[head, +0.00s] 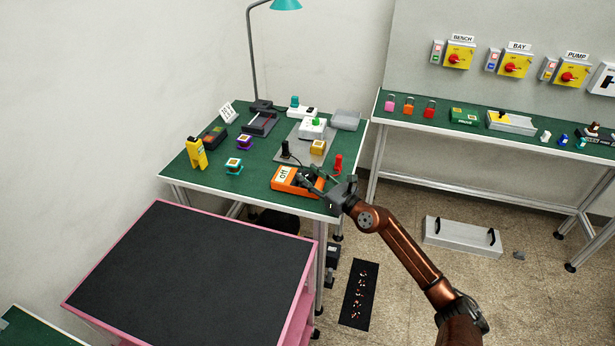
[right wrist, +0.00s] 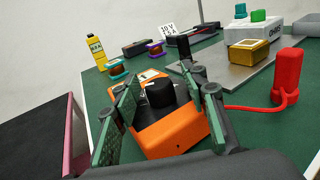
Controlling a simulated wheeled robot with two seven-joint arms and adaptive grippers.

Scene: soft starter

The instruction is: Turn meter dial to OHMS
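The orange meter (head: 290,187) lies near the front edge of the green bench, and its white display reads "off". In the right wrist view, the meter (right wrist: 180,135) shows its black round dial (right wrist: 160,94) on a dark face. My right gripper (head: 322,182) reaches over the meter's right part. In the right wrist view, its two green-padded fingers (right wrist: 168,88) are spread, one on each side of the dial, with gaps visible. The dial's pointer setting cannot be read. My left gripper is not in view.
A red probe (head: 338,163) stands right of the meter, with a red lead, and a black probe (head: 285,149) stands behind it. A tan block (head: 318,147) sits on a grey plate. A pink-edged cart (head: 190,262) stands in front.

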